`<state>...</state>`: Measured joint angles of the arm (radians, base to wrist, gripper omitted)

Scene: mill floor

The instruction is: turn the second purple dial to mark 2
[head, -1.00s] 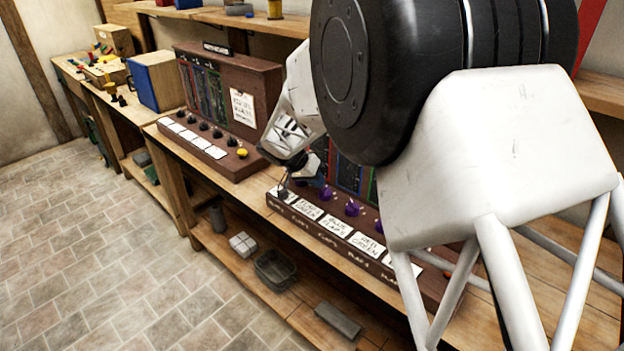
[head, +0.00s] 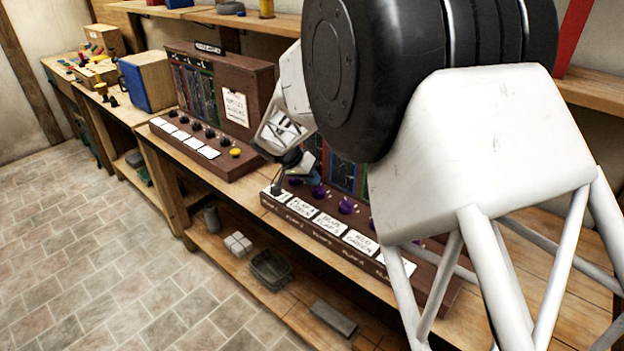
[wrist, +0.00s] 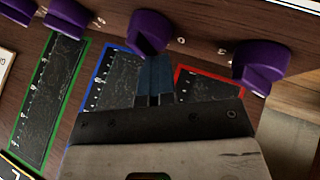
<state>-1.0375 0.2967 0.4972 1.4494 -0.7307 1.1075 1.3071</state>
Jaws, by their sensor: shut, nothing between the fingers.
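The purple dials stand in a row on a dark wooden panel. In the wrist view one purple dial (wrist: 150,28) is just beyond my fingertips, and an end dial (wrist: 260,66) stands to its right. Counted from that end, the nearer one is second. My gripper (wrist: 154,92) is shut and empty, its blue-grey fingertips at or very near this second dial; I cannot tell whether they touch. In the head view the second dial (head: 320,190) shows beside my gripper (head: 309,174). Its pointer and the mark it faces are not clear.
Further purple dials (wrist: 67,14) lie left in the wrist view. White label cards (head: 330,225) line the panel's front. Another panel with black knobs and a yellow button (head: 235,152) stands left.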

